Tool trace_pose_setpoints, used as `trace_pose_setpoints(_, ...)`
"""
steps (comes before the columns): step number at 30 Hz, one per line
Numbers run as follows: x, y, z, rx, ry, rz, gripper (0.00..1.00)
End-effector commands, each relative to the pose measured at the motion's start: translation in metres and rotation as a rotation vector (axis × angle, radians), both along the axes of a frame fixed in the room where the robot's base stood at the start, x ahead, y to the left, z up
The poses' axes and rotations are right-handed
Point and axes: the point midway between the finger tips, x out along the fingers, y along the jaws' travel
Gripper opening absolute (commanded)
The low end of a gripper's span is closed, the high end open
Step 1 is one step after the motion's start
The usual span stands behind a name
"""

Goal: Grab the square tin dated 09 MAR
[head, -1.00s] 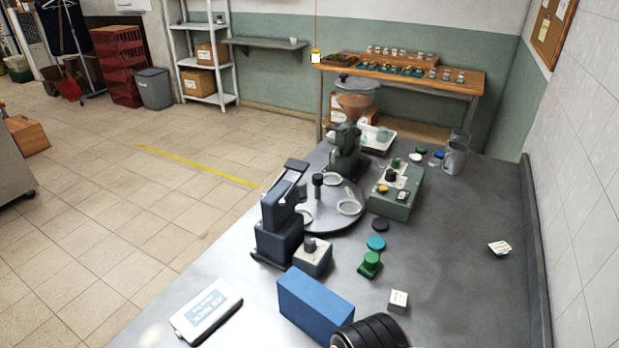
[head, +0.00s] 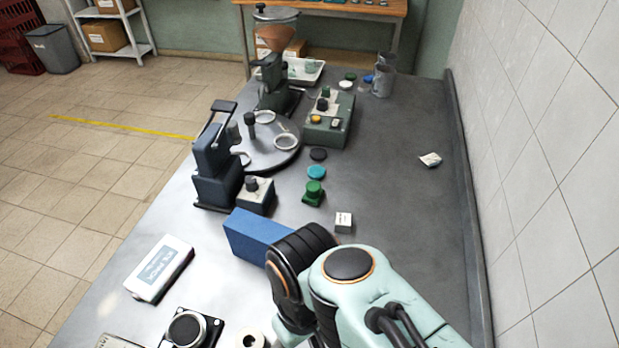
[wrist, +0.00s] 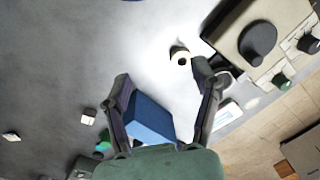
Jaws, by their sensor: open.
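My gripper (wrist: 161,70) is open in the wrist view, its two dark fingers spread above the table with nothing held. A blue box (wrist: 149,118) lies below and partly between the fingers; it also shows in the head view (head: 252,238), partly behind my arm. A small white block with dark marks on top (head: 343,222) stands right of the blue box in the head view and at left in the wrist view (wrist: 88,116). Its marks are too small to read. I cannot make out any tin dated 09 MAR. My gripper's fingers are hidden in the head view.
A green stamp-like piece (head: 313,193), a teal disc (head: 316,172) and a white labelled device (head: 160,268) lie around. A blue press (head: 215,160) stands beside a turntable (head: 272,155). A packet (head: 430,160) lies right. The table's right side is mostly clear.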

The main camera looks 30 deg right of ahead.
Motion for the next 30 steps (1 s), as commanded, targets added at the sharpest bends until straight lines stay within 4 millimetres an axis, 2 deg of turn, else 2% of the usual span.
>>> trace_pose_setpoints(11,0.000,0.000,0.000,0.000,0.000,0.000,0.62)
trace_pose_setpoints(13,0.000,0.000,0.000,0.000,0.000,0.000,0.76)
trace_pose_setpoints(23,0.001,0.000,0.000,0.001,-0.007,-0.002,0.76)
trace_pose_setpoints(26,0.019,0.000,0.006,0.002,-0.086,-0.024,0.76)
trace_pose_setpoints(29,0.065,-0.003,0.034,-0.001,-0.256,-0.060,0.76)
trace_pose_setpoints(30,0.089,-0.006,0.045,-0.006,-0.308,-0.085,0.76)
